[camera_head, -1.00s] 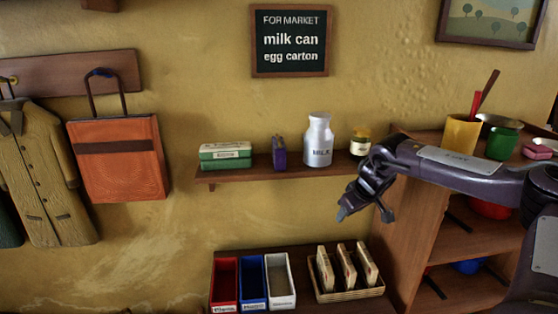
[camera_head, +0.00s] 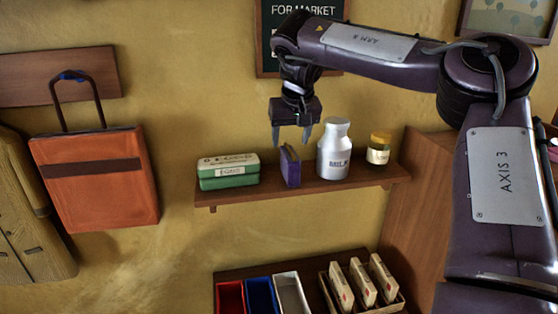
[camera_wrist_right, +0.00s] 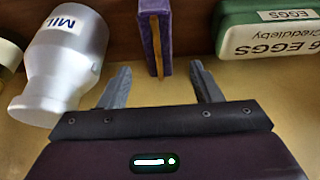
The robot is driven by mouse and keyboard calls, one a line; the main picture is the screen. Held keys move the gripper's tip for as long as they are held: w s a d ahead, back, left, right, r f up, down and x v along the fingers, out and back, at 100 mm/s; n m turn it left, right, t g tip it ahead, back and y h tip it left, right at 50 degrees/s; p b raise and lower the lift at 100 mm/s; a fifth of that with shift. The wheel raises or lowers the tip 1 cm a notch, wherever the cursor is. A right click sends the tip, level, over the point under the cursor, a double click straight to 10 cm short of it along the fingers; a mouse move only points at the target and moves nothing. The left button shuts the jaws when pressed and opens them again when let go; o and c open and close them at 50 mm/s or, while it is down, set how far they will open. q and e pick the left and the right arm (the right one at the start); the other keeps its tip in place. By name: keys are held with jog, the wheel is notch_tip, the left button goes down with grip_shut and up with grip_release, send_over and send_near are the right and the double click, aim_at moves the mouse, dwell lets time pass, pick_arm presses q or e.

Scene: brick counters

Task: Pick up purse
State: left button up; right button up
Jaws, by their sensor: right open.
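The purse (camera_head: 290,167) is small and purple with a yellowish edge, standing upright on the wall shelf between the egg carton and the milk can. My right gripper (camera_head: 292,142) is open just above and around the purse's top in the head view, fingers pointing down. In the right wrist view the purse (camera_wrist_right: 155,40) lies ahead of and between the two open fingertips (camera_wrist_right: 162,80), apart from them. My left gripper is not in view.
The green egg carton (camera_head: 228,171) stands left of the purse, the silver milk can (camera_head: 334,155) close on its right, then a yellow-lidded jar (camera_head: 378,149). The shelf (camera_head: 330,188) is narrow. An orange bag (camera_head: 97,182) hangs at left; bins (camera_head: 262,296) sit below.

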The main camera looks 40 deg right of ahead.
aim_at(290, 151)
jog(key=shift+s+d+f+p, duration=0.15)
jog(key=shift+s+f+p, duration=0.3)
jog(key=shift+f, duration=0.2)
jog(key=shift+p+x, duration=0.9)
jog(key=shift+p, duration=0.1)
jog(key=w+f, duration=0.1)
jog(key=f+p, duration=0.1)
jog(key=shift+w+d+f, duration=0.1)
jog(key=shift+w+f, duration=0.2)
jog(key=shift+w, duration=0.05)
jog(key=shift+w+d+f, duration=0.1)
jog(key=shift+f, duration=0.3)
jog(key=shift+r, duration=0.1)
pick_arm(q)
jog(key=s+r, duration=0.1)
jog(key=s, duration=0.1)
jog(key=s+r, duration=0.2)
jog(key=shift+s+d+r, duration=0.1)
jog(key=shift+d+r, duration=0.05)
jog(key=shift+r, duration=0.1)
pick_arm(e)
jog(key=shift+f, duration=0.2)
pick_arm(q)
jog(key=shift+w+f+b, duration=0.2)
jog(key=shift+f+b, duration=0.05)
jog(key=shift+b, duration=0.25)
pick_arm(e)
jog(key=shift+f, duration=0.1)
